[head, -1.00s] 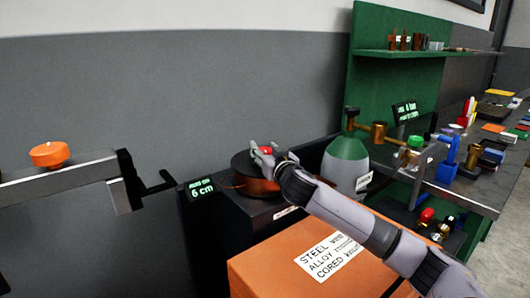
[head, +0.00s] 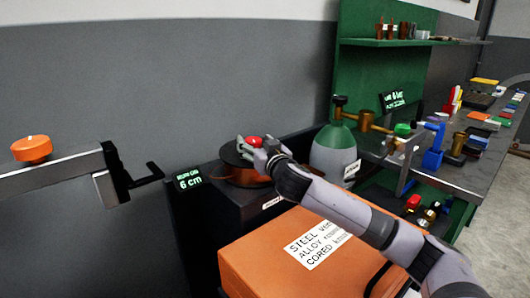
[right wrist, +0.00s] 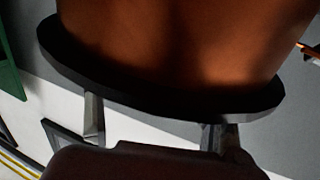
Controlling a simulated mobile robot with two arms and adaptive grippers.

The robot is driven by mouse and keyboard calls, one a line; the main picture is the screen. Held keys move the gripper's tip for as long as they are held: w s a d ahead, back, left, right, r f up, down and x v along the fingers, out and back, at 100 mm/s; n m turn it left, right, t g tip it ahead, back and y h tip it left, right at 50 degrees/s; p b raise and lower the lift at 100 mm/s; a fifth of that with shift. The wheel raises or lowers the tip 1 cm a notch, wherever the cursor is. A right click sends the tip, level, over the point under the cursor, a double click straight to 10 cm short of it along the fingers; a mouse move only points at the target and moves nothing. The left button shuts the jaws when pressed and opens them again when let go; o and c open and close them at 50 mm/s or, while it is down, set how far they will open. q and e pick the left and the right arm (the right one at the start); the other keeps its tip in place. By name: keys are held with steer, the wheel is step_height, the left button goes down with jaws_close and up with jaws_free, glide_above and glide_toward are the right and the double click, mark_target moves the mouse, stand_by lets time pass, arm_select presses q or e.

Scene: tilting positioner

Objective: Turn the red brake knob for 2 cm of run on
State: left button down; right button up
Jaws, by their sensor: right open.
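The red brake knob (head: 254,141) sits on top of a dark round spool with copper-coloured windings (head: 245,179). My right gripper (head: 256,151) is open at the knob, its fingers close around it and partly hiding it; contact cannot be told. In the right wrist view its two fingers (right wrist: 155,128) stand apart near the spool's black flange (right wrist: 160,100), with the copper winding filling the top; the knob is hidden there. A small display (head: 188,180) beside the spool reads 6 cm in green. My left gripper is not in view.
An orange labelled box (head: 265,262) stands in front of the spool, under my right arm. A grey-green gas cylinder (head: 333,150) stands right of the spool. A bench (head: 475,170) with tools runs along the right. A beam with an orange knob (head: 31,148) is at left.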

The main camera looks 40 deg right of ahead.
steer(key=v, duration=0.9)
steer(key=shift+s, duration=0.3)
steer(key=shift+r, duration=0.15)
